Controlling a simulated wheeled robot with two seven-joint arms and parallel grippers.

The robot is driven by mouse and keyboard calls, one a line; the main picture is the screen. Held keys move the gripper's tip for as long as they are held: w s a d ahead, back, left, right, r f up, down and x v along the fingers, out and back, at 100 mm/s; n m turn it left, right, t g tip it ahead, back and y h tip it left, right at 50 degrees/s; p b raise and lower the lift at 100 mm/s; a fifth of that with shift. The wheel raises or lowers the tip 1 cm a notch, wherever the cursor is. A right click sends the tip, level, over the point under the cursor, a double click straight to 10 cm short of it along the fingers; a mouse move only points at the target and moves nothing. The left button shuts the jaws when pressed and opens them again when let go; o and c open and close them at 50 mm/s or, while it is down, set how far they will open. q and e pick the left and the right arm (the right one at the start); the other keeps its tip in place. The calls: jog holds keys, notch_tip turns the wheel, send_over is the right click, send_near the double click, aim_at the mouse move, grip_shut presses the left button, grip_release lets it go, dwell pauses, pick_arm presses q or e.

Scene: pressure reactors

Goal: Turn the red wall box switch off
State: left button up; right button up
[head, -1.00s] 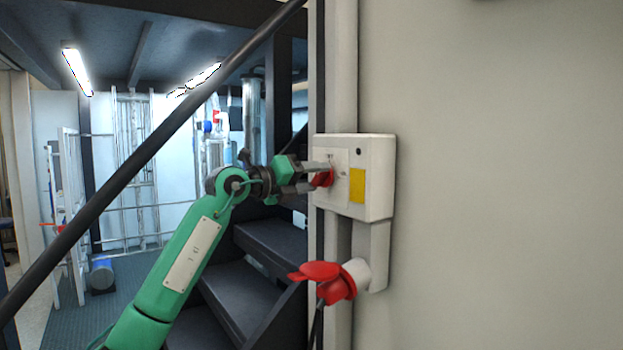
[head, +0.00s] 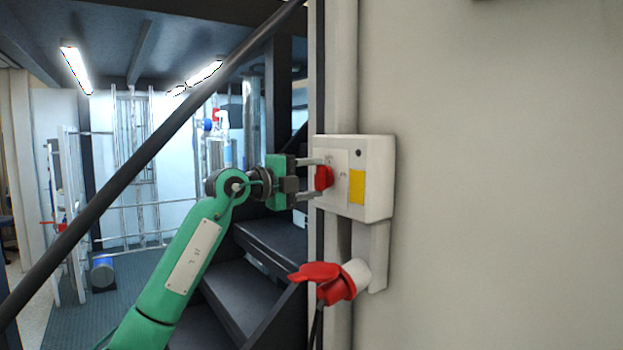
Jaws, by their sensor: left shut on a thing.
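The red switch (head: 323,178) is a small red knob on the left-hand face of a white wall box (head: 378,165) in the head view. The box also bears a yellow label and a black dot. My left gripper (head: 318,177) comes in from the left, with one finger above and one below the red knob, and is shut on it. The fingers hide part of the knob's edges. My right gripper is not in view.
A red plug (head: 335,284) with a raised flap sticks out below the box. A dark handrail (head: 150,150) crosses diagonally on the left, near my arm. Dark stairs (head: 240,290) lie behind my arm. The pale wall on the right is bare.

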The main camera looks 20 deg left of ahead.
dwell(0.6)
pick_arm(q)
jog(key=o, duration=1)
